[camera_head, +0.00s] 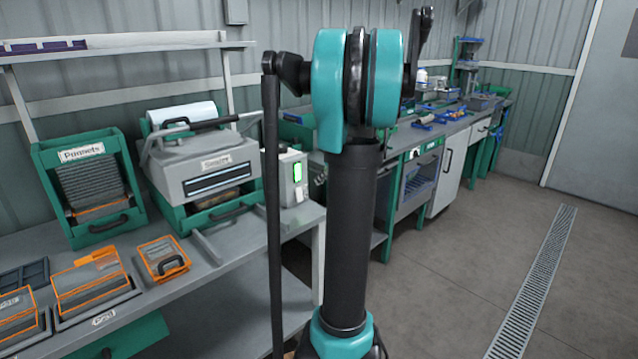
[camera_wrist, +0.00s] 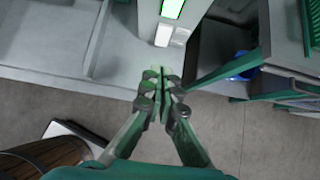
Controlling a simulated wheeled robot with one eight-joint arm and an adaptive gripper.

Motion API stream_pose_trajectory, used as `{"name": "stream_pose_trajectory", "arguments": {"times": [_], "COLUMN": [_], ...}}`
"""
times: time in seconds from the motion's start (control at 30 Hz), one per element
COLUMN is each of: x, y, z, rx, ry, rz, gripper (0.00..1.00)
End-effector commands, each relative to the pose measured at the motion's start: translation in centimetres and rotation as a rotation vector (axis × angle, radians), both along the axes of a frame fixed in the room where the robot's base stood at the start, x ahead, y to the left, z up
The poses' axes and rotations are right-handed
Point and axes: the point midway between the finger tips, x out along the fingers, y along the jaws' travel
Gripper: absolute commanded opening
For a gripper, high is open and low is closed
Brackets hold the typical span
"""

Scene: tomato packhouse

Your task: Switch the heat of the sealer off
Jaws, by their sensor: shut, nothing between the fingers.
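The sealer (camera_head: 208,166) stands on the bench at the left in the head view, a grey lidded machine in a green frame with a roll of white film behind it. At its right side is a pale control box (camera_head: 285,181) with a lit green rocker or panel (camera_head: 297,172) and a white switch (camera_head: 299,195) below. In the wrist view the lit green part (camera_wrist: 173,8) and the white switch (camera_wrist: 163,35) show at the top. My gripper (camera_wrist: 160,84) is shut and empty, just below the white switch in that view and apart from it. The head view does not show my gripper.
A green punnet holder (camera_head: 90,185) and orange-edged trays (camera_head: 92,286) stand left of the sealer on the grey bench (camera_head: 215,270). Another bench with cabinets (camera_head: 420,175) runs along the right. A wooden barrel (camera_wrist: 45,160) shows at lower left in the wrist view. The floor at right is clear.

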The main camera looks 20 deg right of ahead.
Motion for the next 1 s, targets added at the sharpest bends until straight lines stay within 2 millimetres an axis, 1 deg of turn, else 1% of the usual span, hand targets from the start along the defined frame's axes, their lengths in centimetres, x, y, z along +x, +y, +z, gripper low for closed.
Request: {"name": "stream_pose_trajectory", "arguments": {"times": [0.23,0.5,0.8,0.87,1.0], "x": [0.0,-0.4,-0.4,-0.2,0.8], "y": [0.0,-0.2,-0.2,-0.2,0.1], "z": [-0.1,-1.1,-1.3,-1.5,-2.8], "rx": [-0.001,-0.035,-0.035,-0.035,-0.036], "ry": [0.005,0.106,0.107,0.106,0.106], "rz": [0.001,0.001,0.001,0.001,0.002], "gripper": [0.0,0.0,0.0,0.0,0.0]}}
